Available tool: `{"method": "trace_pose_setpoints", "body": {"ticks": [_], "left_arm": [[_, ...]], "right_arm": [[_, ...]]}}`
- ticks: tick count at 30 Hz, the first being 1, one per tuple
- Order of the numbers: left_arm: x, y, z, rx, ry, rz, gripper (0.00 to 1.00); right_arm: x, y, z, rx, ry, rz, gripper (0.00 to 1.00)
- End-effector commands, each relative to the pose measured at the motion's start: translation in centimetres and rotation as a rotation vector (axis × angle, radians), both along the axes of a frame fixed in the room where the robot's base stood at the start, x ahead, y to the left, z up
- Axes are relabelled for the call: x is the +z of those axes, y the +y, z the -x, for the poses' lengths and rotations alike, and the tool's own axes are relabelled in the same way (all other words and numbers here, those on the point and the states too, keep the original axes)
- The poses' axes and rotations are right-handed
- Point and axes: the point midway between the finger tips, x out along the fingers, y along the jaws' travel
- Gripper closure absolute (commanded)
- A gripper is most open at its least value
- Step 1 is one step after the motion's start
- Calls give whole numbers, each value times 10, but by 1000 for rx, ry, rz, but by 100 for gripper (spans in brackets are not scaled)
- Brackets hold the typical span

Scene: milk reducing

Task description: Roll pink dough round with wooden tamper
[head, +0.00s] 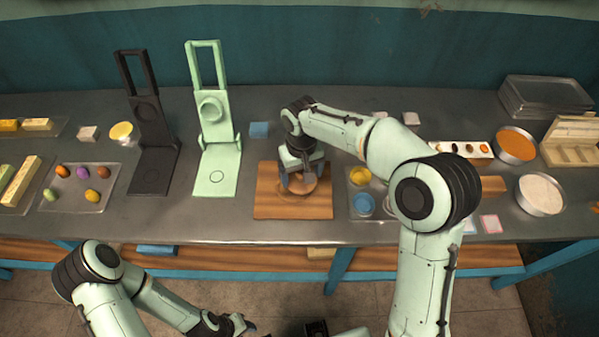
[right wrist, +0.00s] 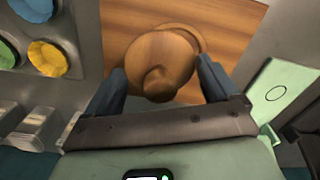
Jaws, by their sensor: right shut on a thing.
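My right gripper (head: 299,181) is low over the board, pointing down, shut on the wooden tamper (right wrist: 158,52). In the right wrist view the tamper's round base faces the board and its knob lies between the two dark fingers. A rim of a similar brown disc (right wrist: 192,33) shows at the tamper's edge; I cannot tell whether it is dough. No pink dough shows clearly. My left gripper (head: 243,325) is low at the bottom of the head view, away from the counter; its opening is unclear.
A black press (head: 150,170) and a light green press (head: 217,170) stand left of the board. A tray with colored cups (head: 362,204) is close on the right. A tray of colored balls (head: 50,203) is far left. Bowls (head: 540,194) stand at right.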

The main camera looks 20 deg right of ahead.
Motion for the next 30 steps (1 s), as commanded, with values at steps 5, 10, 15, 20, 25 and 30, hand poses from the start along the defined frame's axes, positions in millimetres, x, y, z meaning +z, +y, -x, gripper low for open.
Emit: {"method": "trace_pose_setpoints", "body": {"ticks": [5, 10, 15, 20, 25, 30], "left_arm": [[4, 0, -3, 0, -3, 0, 57], [8, 0, -6, 0, -7, 0, 57], [11, 0, -8, 0, -9, 0, 57], [13, 0, -9, 0, -10, 0, 57], [13, 0, -9, 0, -10, 0, 57], [10, 0, -7, 0, -8, 0, 57]], "right_arm": [[2, 0, -3, 1, -3, -1, 39], [2, 1, -7, 1, -3, -1, 39], [1, 4, -10, 1, -3, -1, 39], [0, 7, -10, 1, -4, -2, 39], [-1, 11, -9, 1, -4, -2, 39], [-2, 14, -5, 2, -3, -2, 39]]}}
